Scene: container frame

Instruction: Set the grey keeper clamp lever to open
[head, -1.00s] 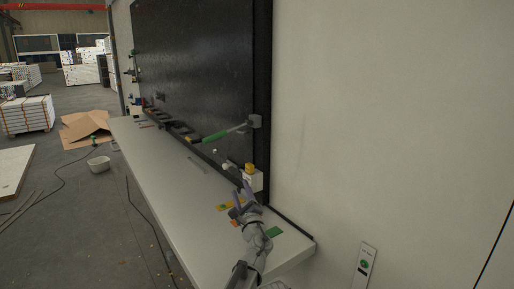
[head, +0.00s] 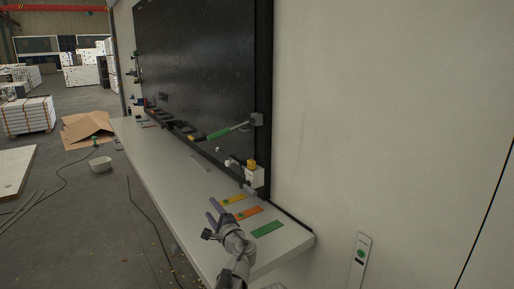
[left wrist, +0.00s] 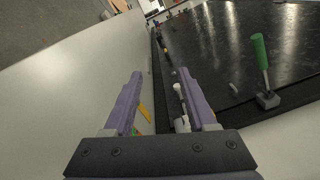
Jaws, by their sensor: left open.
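A lever with a green handle (head: 219,134) and thin grey rod joins a grey clamp block (head: 256,119) at the dark panel's right edge. The lever slopes down to the left. It also shows in the left wrist view, with its green handle (left wrist: 260,50) and grey base (left wrist: 267,99). A white box with a yellow knob (head: 252,165) sits lower on the edge, with a small grey part (head: 248,188) beneath. I cannot tell for certain which part is the keeper clamp lever. My left gripper (head: 212,212) is open and empty above the shelf, apart from both. My right gripper is out of view.
The white shelf (head: 180,200) runs along the panel (head: 200,75). Yellow (head: 233,199), orange (head: 248,214) and green (head: 267,229) labels lie on it. More small fittings line the panel's lower edge. The air left of the shelf looks free.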

